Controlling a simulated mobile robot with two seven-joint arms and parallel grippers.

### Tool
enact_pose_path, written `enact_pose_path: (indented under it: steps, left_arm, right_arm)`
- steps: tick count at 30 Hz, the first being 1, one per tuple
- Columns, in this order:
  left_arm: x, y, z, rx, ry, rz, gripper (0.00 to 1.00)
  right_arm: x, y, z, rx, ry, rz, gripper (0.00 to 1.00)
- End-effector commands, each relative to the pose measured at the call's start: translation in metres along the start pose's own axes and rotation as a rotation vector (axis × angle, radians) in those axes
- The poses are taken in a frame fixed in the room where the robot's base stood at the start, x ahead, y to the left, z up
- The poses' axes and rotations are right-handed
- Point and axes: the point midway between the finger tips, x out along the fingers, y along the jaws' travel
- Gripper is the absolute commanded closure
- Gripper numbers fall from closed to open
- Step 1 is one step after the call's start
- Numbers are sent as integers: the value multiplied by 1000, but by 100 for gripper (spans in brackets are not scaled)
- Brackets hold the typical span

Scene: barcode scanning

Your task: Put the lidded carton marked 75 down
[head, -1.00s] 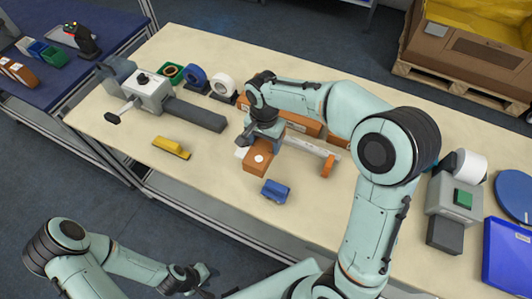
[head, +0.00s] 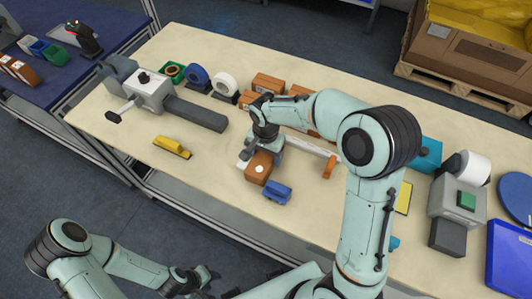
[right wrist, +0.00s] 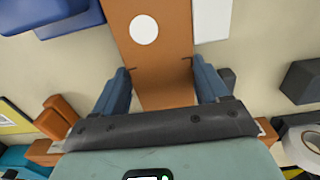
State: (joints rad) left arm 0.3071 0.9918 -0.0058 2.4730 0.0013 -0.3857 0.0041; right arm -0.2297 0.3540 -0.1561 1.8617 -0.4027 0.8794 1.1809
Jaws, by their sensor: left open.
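The brown carton (head: 259,169) with a round white mark is at the front middle of the table in the head view. It also fills the top middle of the right wrist view (right wrist: 157,60). I cannot read a 75 on it. My right gripper (right wrist: 160,75) has its blue fingers against both sides of the carton. The carton is at or just above the tabletop; I cannot tell whether it touches. My left gripper (head: 198,280) is open and empty, in front of the table's edge at the bottom of the head view.
A blue block (head: 277,192) lies close to the carton's right. A white flat piece (right wrist: 212,20) is beside the carton. A yellow block (head: 172,147), a grey clamp device (head: 150,92) and tape rolls (head: 225,85) stand left. More brown cartons (head: 268,83) are behind. Bare tabletop (head: 215,165) lies left.

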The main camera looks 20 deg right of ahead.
Motion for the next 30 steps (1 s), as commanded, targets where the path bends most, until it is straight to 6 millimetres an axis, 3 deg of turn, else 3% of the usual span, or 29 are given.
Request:
enact_pose_path:
  steps: [10, 14, 24, 30]
  left_arm:
    - [-1, 1, -1, 0, 1, 0, 57]
    - [-4, 2, -3, 1, 4, 1, 57]
    - [-12, 7, -8, 4, 11, 4, 57]
    - [-16, 10, -12, 5, 15, 5, 57]
  right_arm:
    - [-1, 0, 0, 0, -1, 1, 8]
    - [-11, -1, 0, 0, 1, -1, 8]
    - [-82, -1, -1, 0, 3, -5, 8]
    - [-113, -1, 0, -1, 1, -2, 8]
